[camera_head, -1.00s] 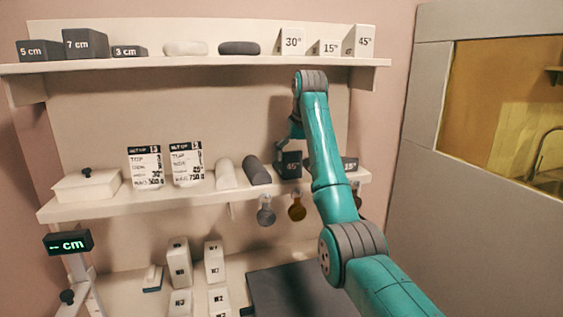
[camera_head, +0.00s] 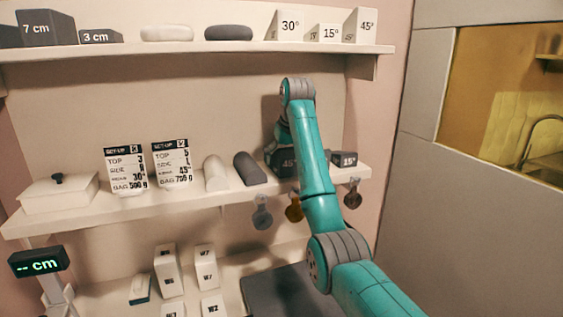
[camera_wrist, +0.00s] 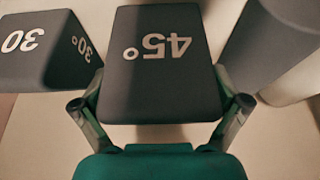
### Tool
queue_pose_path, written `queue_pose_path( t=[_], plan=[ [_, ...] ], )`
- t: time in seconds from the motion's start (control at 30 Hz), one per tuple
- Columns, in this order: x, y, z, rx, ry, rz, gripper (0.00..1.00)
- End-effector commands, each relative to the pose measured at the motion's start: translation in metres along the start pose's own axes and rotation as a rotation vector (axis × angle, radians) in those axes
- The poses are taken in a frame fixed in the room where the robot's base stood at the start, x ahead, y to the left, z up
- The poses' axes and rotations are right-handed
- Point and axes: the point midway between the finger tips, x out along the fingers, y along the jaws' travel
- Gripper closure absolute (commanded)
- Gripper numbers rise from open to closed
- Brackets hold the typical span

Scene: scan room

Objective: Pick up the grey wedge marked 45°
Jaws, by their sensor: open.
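The dark grey wedge marked 45° (camera_head: 286,163) stands on the middle shelf, partly covered by my arm in the head view. In the wrist view the wedge (camera_wrist: 158,62) fills the upper middle, its label upside down. My gripper (camera_wrist: 160,104) is open, with one finger on each side of the wedge's near end. I cannot tell whether the fingers touch it. In the head view my fingers are hidden or too small to make out.
A grey 30° wedge (camera_wrist: 42,48) sits close on the left in the wrist view, and a dark grey roll (camera_wrist: 262,48) close on the right. A grey 15° wedge (camera_head: 345,159) stands right of my arm. The upper shelf (camera_head: 200,49) holds white wedges; discs hang below the middle shelf (camera_head: 110,212).

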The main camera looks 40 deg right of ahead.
Motion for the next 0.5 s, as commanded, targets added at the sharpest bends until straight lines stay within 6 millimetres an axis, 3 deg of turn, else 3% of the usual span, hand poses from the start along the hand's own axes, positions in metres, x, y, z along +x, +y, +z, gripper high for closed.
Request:
queue_pose_path(
  t=[0.07,0.3,0.5],
  plan=[
    [0.0001,0.0,0.0,0.0,0.0,0.0,0.02],
    [0.0005,0.0,0.0001,0.0,-0.001,0.0,0.62],
    [0.0017,0.0,0.0007,0.0,-0.004,0.0,0.65]
  ],
)
